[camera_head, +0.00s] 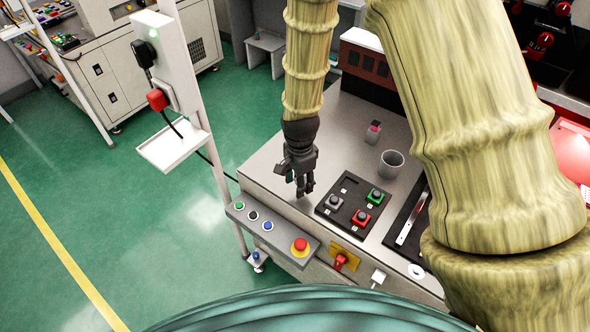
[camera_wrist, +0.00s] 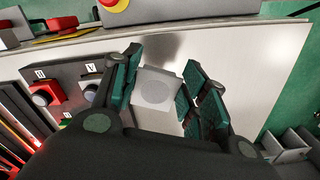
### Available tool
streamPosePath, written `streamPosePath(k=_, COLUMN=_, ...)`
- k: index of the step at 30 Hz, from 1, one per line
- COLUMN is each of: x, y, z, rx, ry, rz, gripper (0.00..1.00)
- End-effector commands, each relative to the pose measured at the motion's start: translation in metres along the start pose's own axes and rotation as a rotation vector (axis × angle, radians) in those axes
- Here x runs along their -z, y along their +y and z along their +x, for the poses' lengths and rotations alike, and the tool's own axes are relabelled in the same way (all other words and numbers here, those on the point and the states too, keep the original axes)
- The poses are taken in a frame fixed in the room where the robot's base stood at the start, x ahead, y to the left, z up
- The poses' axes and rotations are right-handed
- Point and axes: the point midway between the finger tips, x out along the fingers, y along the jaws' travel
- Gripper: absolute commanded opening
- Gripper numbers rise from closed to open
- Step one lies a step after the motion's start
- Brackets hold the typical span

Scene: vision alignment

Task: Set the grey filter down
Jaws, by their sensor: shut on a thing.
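My gripper (camera_head: 300,182) is over the bare left part of the grey bench, left of the dark tray (camera_head: 324,210). In the wrist view its green-padded fingers (camera_wrist: 160,92) are closed on the sides of a light grey square block with a round face, the grey filter (camera_wrist: 155,90). The fingers hide the filter in the head view. I cannot tell whether its underside touches the bench. The tray holds another grey-topped piece (camera_head: 333,202), a green one (camera_head: 375,196) and a red one (camera_head: 360,217). The tray's far-left place looks empty.
A grey cup (camera_head: 391,164) and a small pink-topped bottle (camera_head: 373,132) stand behind the tray. A button box (camera_head: 272,230) with a red emergency button (camera_head: 300,245) runs along the bench's front edge. A white post with a shelf (camera_head: 172,146) stands left of the bench.

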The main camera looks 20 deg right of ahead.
Motion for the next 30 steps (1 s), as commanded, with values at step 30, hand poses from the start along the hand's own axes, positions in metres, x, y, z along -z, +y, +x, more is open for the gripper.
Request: streamPosePath(k=30, x=0.023, y=-0.062, z=0.041, rx=0.000, ry=0.000, rz=-0.002, gripper=0.27)
